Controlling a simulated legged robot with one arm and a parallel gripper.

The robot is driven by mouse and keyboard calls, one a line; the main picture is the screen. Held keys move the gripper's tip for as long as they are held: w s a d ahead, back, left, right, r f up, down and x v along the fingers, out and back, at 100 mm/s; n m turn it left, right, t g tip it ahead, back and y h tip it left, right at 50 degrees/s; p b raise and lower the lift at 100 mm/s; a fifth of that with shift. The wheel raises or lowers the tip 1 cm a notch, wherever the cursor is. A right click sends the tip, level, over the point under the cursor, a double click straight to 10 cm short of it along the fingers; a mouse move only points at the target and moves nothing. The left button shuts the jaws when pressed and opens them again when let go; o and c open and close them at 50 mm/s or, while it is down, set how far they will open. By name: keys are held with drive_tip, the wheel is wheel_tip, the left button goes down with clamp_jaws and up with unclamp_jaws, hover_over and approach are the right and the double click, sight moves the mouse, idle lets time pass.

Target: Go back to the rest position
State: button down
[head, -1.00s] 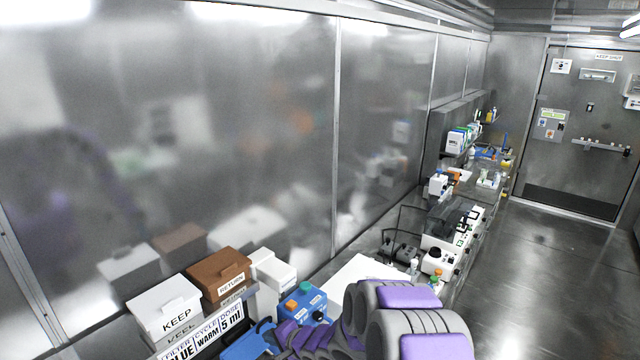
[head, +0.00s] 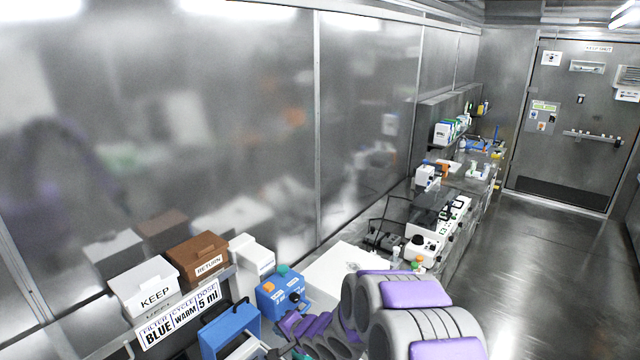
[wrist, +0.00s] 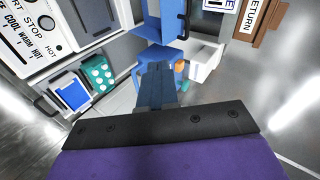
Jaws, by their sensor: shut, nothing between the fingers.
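My gripper shows in the wrist view with its blue fingers (wrist: 158,88) together and nothing between them. In the head view my grey and purple arm fills the lower middle, and I cannot make out the fingers there.
A white KEEP box (head: 145,290) and brown RETURN box (head: 197,262) stand at the left, above a BLUE WARM 5 ml sign (head: 180,318). A blue frame (head: 230,328) and blue device (head: 281,296) are close to my arm. The floor (head: 545,270) at right is clear.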

drive_tip(key=s+d+n+g+h+b, duration=0.15)
drive_tip(key=s+d+h+b, duration=0.4)
drive_tip(key=d, duration=0.55)
drive_tip(key=s+d+n+g+h+b, duration=0.1)
drive_tip(key=s+d+n+h+b, duration=0.1)
drive_tip(key=s+d+b, duration=0.6)
drive_tip(key=s+d+f+n+g+b, duration=0.1)
drive_tip(key=s+d+f+g+b, duration=0.1)
drive_tip(key=s, duration=1.3)
drive_tip(key=s+d+f+n+g+b, duration=0.2)
drive_tip(key=s+g+b, duration=0.3)
drive_tip(key=s, duration=1.1)
drive_tip(key=shift+d+f, duration=0.3)
drive_tip(key=shift+f, duration=0.15)
drive_tip(key=shift+a+n, duration=0.2)
drive_tip(key=shift+n, duration=0.05)
drive_tip(key=shift+d, duration=0.2)
